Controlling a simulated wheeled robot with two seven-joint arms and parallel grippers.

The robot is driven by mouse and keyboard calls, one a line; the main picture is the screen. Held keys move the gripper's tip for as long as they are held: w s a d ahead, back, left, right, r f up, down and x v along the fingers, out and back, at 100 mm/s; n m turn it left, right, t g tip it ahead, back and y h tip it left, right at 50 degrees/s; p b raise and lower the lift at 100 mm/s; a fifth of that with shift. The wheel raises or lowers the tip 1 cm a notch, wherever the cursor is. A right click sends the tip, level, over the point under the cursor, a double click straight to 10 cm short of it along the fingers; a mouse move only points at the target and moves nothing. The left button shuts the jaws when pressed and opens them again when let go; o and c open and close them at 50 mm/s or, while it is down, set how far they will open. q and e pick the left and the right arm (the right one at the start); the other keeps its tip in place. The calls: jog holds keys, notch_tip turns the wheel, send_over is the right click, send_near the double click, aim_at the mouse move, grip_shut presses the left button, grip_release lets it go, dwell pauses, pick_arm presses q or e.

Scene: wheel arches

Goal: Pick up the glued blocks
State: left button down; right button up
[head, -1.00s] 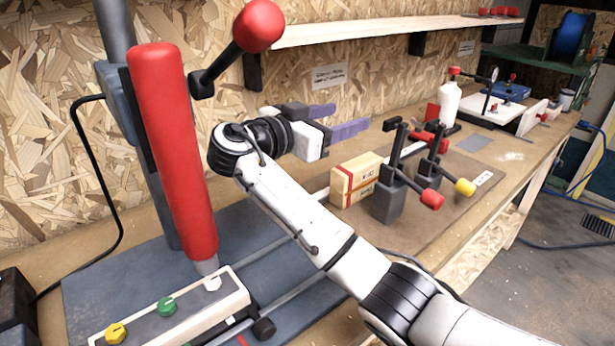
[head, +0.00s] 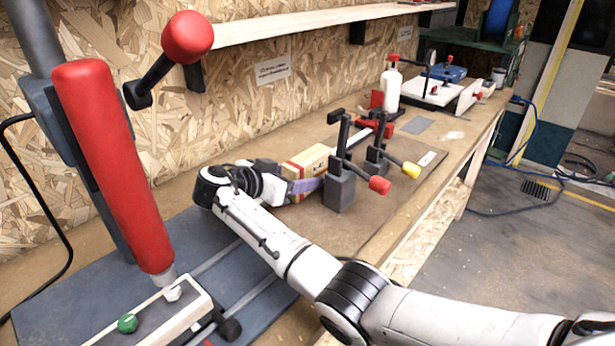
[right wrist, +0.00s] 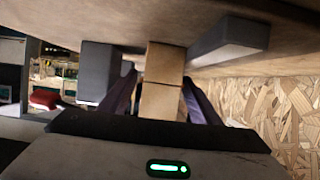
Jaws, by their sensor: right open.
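The glued blocks (head: 310,158), pale wood with a red band, sit on the bench mat beside the clamps. My right gripper (head: 290,182) is low at their near end, one purple finger along the side facing the camera. In the right wrist view, the blocks (right wrist: 163,68) stand between the two open purple fingers (right wrist: 160,98), with a seam across them. A narrow gap seems to show on each side. In the head view, the gripper and the front clamp hide part of the blocks. My left gripper is not in view.
A toggle clamp with a red tip (head: 340,188) stands close in front of the blocks; one with a yellow tip (head: 377,160) is behind it. A drill press with a red handle (head: 112,165) is at left. A white bottle (head: 391,88) stands farther back.

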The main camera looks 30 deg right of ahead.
jog(key=shift+x, duration=0.95)
jog(key=shift+a, duration=0.1)
jog(key=shift+c, duration=0.4)
jog(key=c, duration=1.1)
jog(key=shift+r, duration=0.1)
